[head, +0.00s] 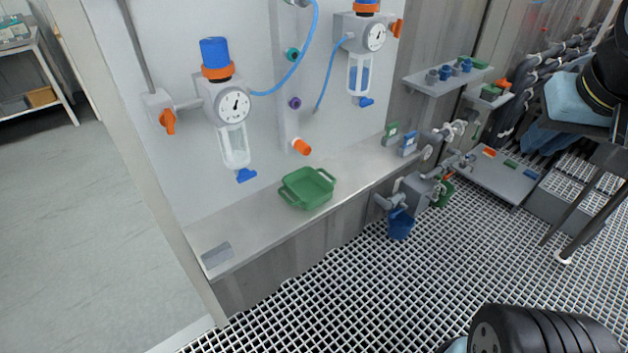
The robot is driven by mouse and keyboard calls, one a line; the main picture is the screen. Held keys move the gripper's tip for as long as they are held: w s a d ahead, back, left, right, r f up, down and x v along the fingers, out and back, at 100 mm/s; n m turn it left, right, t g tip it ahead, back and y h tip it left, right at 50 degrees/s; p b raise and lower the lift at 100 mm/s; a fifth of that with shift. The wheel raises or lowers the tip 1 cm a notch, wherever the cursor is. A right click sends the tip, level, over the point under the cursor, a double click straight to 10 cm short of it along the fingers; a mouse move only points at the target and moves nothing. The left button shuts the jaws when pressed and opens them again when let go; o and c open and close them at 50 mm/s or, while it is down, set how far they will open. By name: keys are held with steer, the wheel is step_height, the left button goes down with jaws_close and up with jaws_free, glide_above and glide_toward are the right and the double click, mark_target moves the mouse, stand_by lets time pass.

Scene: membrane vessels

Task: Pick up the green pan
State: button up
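The green pan (308,188) is a shallow square tray with a loop handle on each of two opposite sides. It sits upright on the grey shelf (253,229), near its middle, below the wall-mounted gauges. Nothing touches it from above and its inside looks empty. Dark parts of my own body show at the lower right and upper right edges. My gripper's fingers are not visible in the head view.
A gauge unit (233,105) with a clear bowl and blue valve (246,175) hangs behind the pan on the left. An orange knob (301,147) sticks out just behind it. Grating floor (330,300) lies open in front.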

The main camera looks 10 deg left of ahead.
steer(key=w+a+f+n+t+y, duration=0.1)
steer(key=w+a+f+n, duration=0.15)
steer(key=w+f, duration=0.4)
steer(key=w+a+f+n+t, duration=0.1)
steer(key=w+a+f+t, duration=0.15)
steer(key=w, duration=0.75)
steer(key=w+a+f+n+t+y, duration=0.1)
steer(key=w+a+f, duration=0.4)
steer(key=w, duration=0.4)
steer(key=n+y, duration=0.5)
steer(key=y, duration=0.4)
glide_toward(322, 178)
steer(key=x, duration=0.3)
steer(key=shift+w+a+g, duration=0.25)
steer(key=shift+w+a, duration=0.05)
steer(key=shift+a, duration=0.05)
steer(key=shift+x, duration=2.75)
steer(key=shift+w+d, duration=0.15)
